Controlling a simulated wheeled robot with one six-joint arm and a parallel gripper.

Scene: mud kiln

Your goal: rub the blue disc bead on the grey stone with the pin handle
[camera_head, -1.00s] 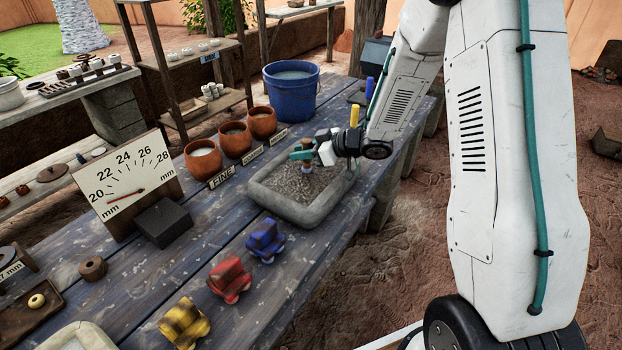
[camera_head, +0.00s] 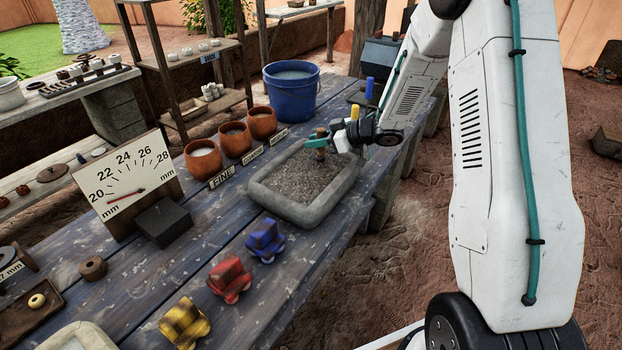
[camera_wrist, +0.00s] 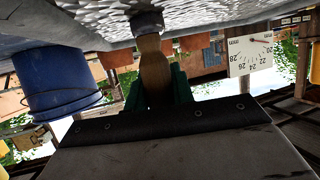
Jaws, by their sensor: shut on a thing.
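The grey stone (camera_head: 345,192) is a shallow trough with a rough grey inside and a pale rim, on the blue-grey table. My gripper (camera_head: 317,143) is over its far end, shut on the wooden pin handle (camera_head: 320,133), which stands about upright. In the wrist view, which is upside down, the pin handle (camera_wrist: 155,68) sits between the green fingers. A dark bead-like end (camera_wrist: 147,24) shows at its tip, at or very near the rough stone surface (camera_wrist: 210,12). Its blue colour is not clear, and I cannot tell whether it touches.
A blue bucket (camera_head: 291,92) stands behind the stone. Several clay pots, one of them (camera_head: 203,159) by the FINE label, line its left side. Blue (camera_head: 265,240), red (camera_head: 229,280) and yellow (camera_head: 184,323) lumps lie in front. A dial board (camera_head: 128,183) and dark block (camera_head: 163,222) stand left.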

